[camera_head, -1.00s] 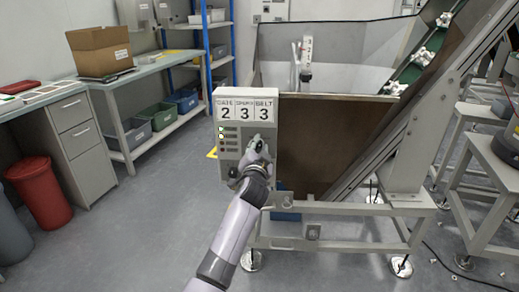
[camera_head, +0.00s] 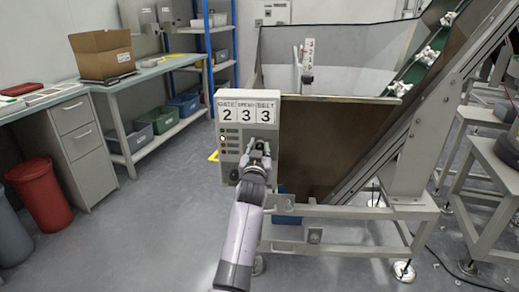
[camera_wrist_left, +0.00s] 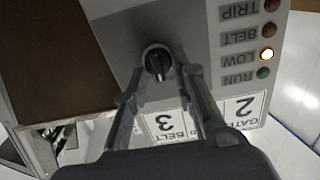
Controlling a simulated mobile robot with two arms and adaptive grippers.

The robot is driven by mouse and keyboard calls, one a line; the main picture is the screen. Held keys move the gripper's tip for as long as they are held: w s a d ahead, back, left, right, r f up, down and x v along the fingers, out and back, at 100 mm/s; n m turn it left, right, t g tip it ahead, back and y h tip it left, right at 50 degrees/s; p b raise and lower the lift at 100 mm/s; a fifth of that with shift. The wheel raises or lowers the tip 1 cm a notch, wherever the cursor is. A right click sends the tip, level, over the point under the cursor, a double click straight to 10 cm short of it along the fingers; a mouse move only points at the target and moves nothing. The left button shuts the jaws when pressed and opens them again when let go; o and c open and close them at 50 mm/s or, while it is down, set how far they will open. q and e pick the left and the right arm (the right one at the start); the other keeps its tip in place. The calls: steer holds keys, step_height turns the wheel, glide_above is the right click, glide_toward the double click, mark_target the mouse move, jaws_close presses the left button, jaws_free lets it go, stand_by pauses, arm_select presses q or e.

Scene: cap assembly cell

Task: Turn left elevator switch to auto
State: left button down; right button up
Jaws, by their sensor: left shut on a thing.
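The grey control box (camera_head: 230,173) stands at the left front of the hopper, with GATE, SPEED and BELT number cards reading 2, 3, 3. Its black rotary switch knob (camera_wrist_left: 157,62) shows upside down in the left wrist view, with a pale mark on it. My left gripper (camera_head: 260,150) is at the front of the box, and its fingers (camera_wrist_left: 160,82) are shut on the knob, one on each side. The fingers and wrist hide the knob in the head view. No position labels are readable around the knob. My right gripper is out of view.
The LOW lamp (camera_wrist_left: 266,55) glows white among the TRIP, BELT and RUN lamps. The brown hopper panel (camera_head: 320,140) and metal frame stand right of the box. A workbench (camera_head: 130,78) and red bin (camera_head: 45,188) are left. The floor between is clear.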

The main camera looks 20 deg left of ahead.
mark_target(260, 114)
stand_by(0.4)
arm_select(q)
steer(key=c, duration=1.4)
jaws_free()
steer(key=shift+c, duration=0.2)
step_height(260, 114, up, 10)
steer(key=shift+f, duration=0.1)
